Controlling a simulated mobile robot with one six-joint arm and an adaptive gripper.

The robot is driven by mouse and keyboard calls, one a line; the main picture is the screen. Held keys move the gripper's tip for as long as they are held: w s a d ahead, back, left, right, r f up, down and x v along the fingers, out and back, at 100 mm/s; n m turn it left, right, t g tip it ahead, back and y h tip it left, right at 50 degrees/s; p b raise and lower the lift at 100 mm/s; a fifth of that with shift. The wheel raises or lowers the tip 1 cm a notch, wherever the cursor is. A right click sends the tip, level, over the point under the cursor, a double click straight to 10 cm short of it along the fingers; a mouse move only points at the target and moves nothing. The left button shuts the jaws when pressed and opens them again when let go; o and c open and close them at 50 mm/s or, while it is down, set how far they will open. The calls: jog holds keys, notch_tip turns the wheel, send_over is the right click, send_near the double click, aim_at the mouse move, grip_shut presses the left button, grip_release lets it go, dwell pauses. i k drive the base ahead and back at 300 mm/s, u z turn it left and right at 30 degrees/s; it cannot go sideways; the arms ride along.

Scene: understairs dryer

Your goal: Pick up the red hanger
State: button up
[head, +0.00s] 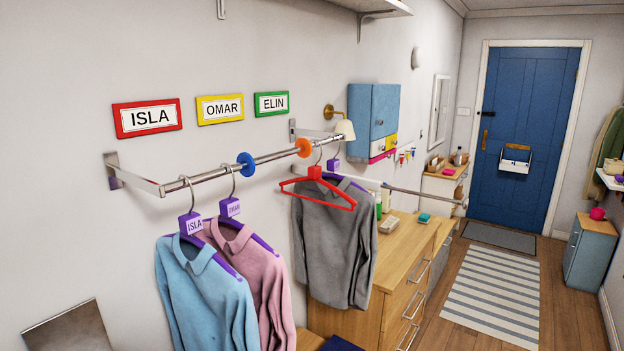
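The red hanger (327,192) hangs from the wall rail (277,156), to the right of the orange divider disc. Its hook goes up to the rail and its arms look bare. It is in front of a grey shirt (337,243) on a purple hanger, overlapping the shirt's collar and shoulders in the picture. I cannot tell whether the two touch. My gripper is not in view.
A blue shirt (205,295) and a pink shirt (258,280) hang to the left on purple hangers. A blue disc (246,165) and an orange disc (303,147) divide the rail. A wooden dresser (385,275) stands behind the grey shirt. Floor is open by the striped rug (495,298).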

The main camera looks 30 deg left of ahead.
aim_at(315, 172)
jog(key=u, duration=0.3)
jog(key=i, duration=0.95)
jog(key=u, duration=0.2)
